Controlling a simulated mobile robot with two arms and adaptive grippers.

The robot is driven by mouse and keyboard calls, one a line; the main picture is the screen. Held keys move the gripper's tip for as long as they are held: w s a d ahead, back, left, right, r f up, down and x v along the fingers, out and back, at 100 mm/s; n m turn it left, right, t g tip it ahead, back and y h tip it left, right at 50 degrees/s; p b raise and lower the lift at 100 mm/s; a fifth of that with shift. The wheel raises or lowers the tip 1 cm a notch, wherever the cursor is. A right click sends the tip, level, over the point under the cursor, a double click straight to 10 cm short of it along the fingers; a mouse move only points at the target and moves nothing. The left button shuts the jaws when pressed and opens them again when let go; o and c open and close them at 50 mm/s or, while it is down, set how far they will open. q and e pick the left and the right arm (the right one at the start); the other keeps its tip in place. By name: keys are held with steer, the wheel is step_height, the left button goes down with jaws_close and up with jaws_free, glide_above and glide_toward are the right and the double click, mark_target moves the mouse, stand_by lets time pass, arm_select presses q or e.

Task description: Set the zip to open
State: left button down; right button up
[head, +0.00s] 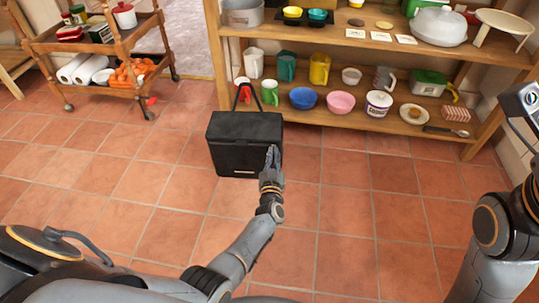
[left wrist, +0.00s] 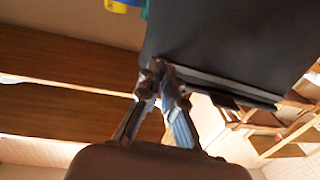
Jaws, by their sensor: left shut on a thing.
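A black box-shaped bag (head: 235,145) with a raised black handle (head: 243,94) is in front of the low shelf in the head view. Its dark side fills the upper right of the left wrist view (left wrist: 225,40). My left gripper (head: 272,157) is at the bag's right front edge. In the left wrist view its fingertips (left wrist: 161,75) meet at the bag's edge, shut on a small dark part that looks like the zip. The fingers cover that part, and I cannot tell how far the zip is open. My right gripper is out of view.
A wooden shelf (head: 349,123) behind the bag holds mugs, bowls and plates. A wooden trolley (head: 97,46) with several items stands at the back left. The tiled floor (head: 345,215) in front and to the right of the bag is clear.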

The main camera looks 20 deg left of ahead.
arm_select(q)
steer(key=shift+d, duration=0.25)
steer(key=c, duration=1.5)
jaws_free()
steer(key=shift+w+d, duration=0.1)
steer(key=shift+a, duration=0.25)
